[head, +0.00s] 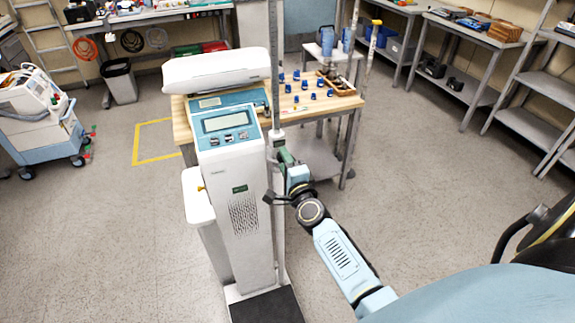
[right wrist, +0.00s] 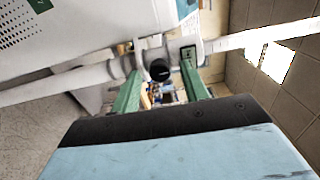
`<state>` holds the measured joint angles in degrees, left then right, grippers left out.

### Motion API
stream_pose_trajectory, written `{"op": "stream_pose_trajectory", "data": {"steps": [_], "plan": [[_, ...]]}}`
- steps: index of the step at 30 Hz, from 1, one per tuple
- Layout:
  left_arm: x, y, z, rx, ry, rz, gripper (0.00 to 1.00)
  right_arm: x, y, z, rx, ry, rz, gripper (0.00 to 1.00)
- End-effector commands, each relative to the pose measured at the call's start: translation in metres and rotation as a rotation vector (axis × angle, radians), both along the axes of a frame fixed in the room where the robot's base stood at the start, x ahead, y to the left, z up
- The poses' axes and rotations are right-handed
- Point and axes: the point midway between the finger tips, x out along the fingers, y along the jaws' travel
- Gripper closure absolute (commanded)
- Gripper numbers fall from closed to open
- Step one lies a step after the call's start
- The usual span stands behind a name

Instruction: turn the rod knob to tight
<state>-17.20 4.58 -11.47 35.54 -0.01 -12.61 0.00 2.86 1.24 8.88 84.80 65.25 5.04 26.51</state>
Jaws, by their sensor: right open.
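The rod (head: 274,75) stands upright at the right side of the white column device (head: 240,190). In the right wrist view it runs slantwise as a pale pole (right wrist: 250,39). A clamp on the rod carries a round black rod knob (right wrist: 159,70). My right gripper (head: 283,154) is at the rod, just right of the device. Its green fingers are open, one on each side of the knob in the right wrist view (right wrist: 159,78); I cannot tell whether they touch it. The knob is not clear in the head view. My left gripper is not in view.
A wooden-topped table (head: 183,125) with several blue pieces and an open box (head: 340,86) stands just behind the device. A wheeled cart (head: 45,115) is at the left, and shelves (head: 530,100) are at the right. The floor in front is clear.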

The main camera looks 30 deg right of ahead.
Motion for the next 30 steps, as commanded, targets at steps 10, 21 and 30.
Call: {"op": "stream_pose_trajectory", "data": {"steps": [10,21,30], "plan": [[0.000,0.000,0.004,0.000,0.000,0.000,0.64,-0.047,0.011,-0.001,0.002,0.004,0.000,0.55],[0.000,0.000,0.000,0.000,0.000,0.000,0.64,-0.115,0.028,-0.002,0.000,0.002,0.000,0.55],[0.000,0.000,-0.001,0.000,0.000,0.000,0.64,-0.130,0.031,0.000,0.000,0.001,0.000,0.55]]}}
